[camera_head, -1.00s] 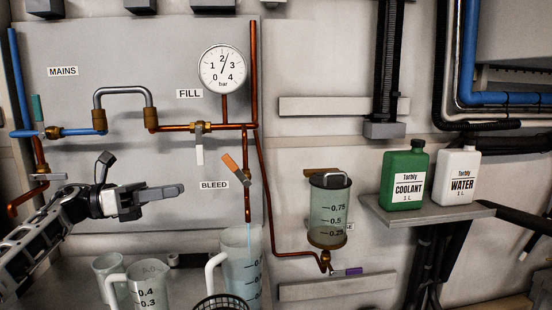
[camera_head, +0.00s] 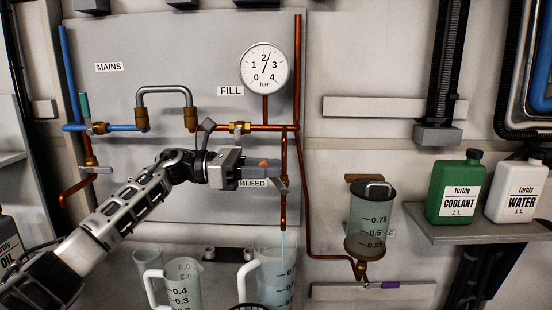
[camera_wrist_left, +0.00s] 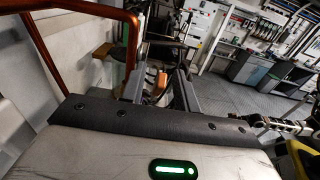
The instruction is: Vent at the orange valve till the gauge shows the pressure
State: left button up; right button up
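The orange valve handle (camera_head: 264,162) at the BLEED label (camera_head: 253,183) is mostly hidden by my left gripper (camera_head: 262,173). In the left wrist view the orange handle (camera_wrist_left: 157,84) stands between my two fingers (camera_wrist_left: 160,90), which look apart with gaps beside it. A thin pale-blue stream (camera_head: 282,240) runs from the copper outlet below the valve into a large jug (camera_head: 277,276). The round gauge (camera_head: 264,68) reads 0 to 4 bar; its needle points slightly past 2.
Smaller measuring jugs (camera_head: 183,287) stand left of the large jug. A clear graduated vessel (camera_head: 370,220) hangs to the right. A shelf (camera_head: 470,233) holds the green coolant bottle (camera_head: 454,190) and the white water bottle (camera_head: 515,190). Copper pipes surround the valve.

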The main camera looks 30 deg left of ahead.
pick_arm(q)
jog(key=shift+x, duration=1)
pick_arm(e)
jog(key=shift+r, duration=0.1)
